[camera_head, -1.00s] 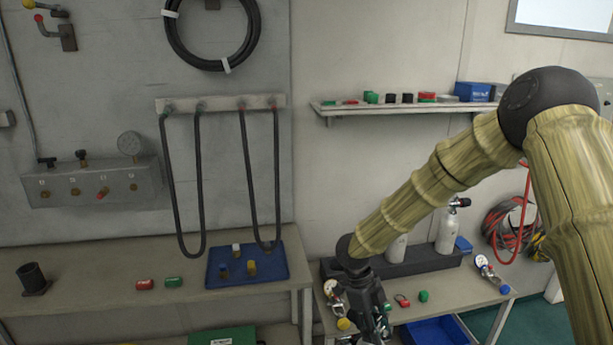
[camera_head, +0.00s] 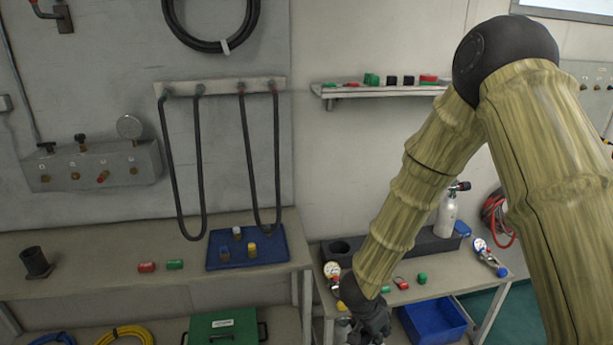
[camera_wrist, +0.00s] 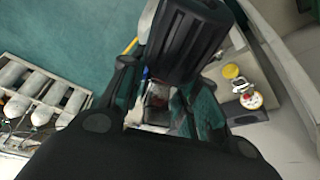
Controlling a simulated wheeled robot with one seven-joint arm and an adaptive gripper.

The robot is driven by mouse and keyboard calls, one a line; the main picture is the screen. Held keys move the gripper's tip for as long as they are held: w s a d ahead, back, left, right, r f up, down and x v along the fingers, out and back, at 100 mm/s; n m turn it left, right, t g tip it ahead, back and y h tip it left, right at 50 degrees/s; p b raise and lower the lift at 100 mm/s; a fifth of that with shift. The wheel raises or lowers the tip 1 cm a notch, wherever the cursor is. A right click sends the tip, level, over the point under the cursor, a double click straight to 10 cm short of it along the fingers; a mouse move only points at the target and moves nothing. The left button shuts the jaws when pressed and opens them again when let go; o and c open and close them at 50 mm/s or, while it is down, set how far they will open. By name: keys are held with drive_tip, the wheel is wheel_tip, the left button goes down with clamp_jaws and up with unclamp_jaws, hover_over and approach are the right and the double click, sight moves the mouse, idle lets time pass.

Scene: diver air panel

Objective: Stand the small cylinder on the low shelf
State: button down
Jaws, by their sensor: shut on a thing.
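My gripper (camera_head: 372,328) is low at the front edge of the right bench, pointing down. In the wrist view its fingers (camera_wrist: 165,95) are shut on the small cylinder, whose black ribbed knob (camera_wrist: 185,40) shows large and close. Its body is mostly hidden by the knob and fingers. A grey part (camera_head: 343,328) beside the gripper in the head view may be that body, but I cannot tell its tilt. The low shelf (camera_head: 165,332) under the left bench, likely the task's shelf, shows only in part at the bottom edge.
A green case (camera_head: 224,326) and a yellow hose (camera_head: 125,335) occupy the low shelf. A black rack (camera_head: 420,245) on the right bench has an open hole and a white cylinder (camera_head: 447,215). A blue bin (camera_head: 432,322) is below. Several grey cylinders (camera_wrist: 40,95) lie at left in the wrist view.

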drive_tip(key=n, duration=0.1)
drive_tip(key=s+f+n+t+y, duration=0.1)
drive_tip(key=n, duration=0.3)
drive_tip(key=shift+s+f+y, duration=0.15)
drive_tip(key=shift+s+y, duration=0.15)
drive_tip(key=shift+s, duration=0.05)
drive_tip(key=n, duration=0.2)
drive_tip(key=s+n+y, duration=0.1)
drive_tip(key=s+f+n+y, duration=0.1)
drive_tip(key=n, duration=0.1)
drive_tip(key=shift+n+t, duration=0.3)
drive_tip(key=shift+t, duration=0.1)
drive_tip(key=shift+a, duration=0.15)
